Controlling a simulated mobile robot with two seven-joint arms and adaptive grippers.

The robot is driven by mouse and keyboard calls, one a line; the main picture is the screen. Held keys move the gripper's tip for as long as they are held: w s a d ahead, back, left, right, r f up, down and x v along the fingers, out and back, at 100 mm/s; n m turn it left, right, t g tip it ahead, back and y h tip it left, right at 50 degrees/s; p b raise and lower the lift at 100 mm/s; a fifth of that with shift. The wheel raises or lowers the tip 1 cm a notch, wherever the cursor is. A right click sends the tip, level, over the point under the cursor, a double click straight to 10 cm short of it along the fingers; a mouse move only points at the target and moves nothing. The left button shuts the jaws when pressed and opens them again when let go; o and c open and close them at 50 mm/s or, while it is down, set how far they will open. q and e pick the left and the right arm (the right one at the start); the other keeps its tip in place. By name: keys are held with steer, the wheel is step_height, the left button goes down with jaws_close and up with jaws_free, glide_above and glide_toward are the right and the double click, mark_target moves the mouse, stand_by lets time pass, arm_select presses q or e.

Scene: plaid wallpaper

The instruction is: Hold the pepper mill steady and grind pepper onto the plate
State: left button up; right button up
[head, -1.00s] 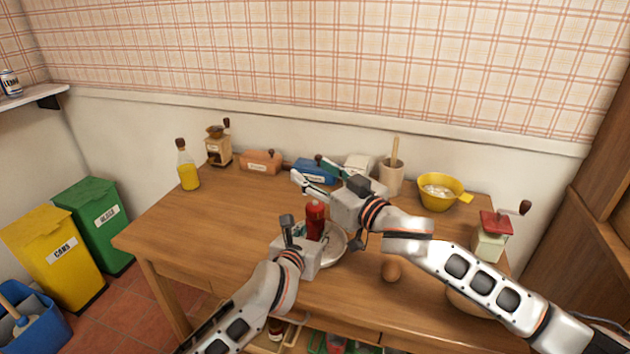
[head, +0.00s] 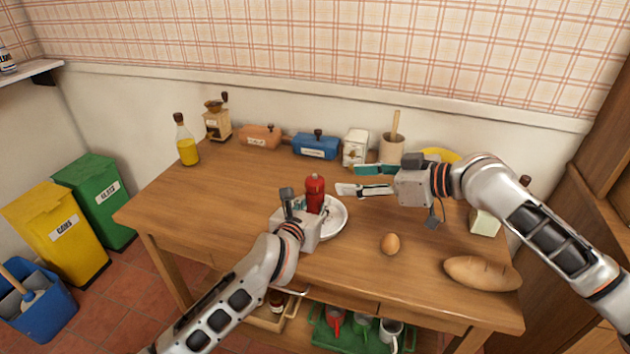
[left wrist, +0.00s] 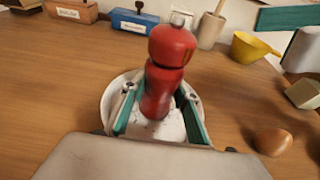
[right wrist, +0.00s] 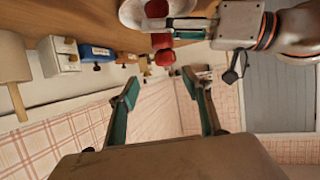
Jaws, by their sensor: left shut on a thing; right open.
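The red pepper mill (head: 315,190) stands upright over the white plate (head: 338,222). My left gripper (left wrist: 158,112) is shut on the mill's lower body; the mill's metal top knob (left wrist: 178,20) is free. The plate also shows behind the mill in the left wrist view (left wrist: 112,98).
An egg (head: 390,243) and a bread loaf (head: 482,272) lie on the table's right side. The table's left side is clear.

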mark_target(321, 181)
steer(key=shift+n, duration=0.3)
steer(key=x, duration=0.7)
steer(key=s+x, duration=0.1)
steer(key=x, duration=0.3)
steer(key=shift+a+r, duration=0.1)
steer(key=shift+a, duration=0.3)
steer(key=c, duration=1.2)
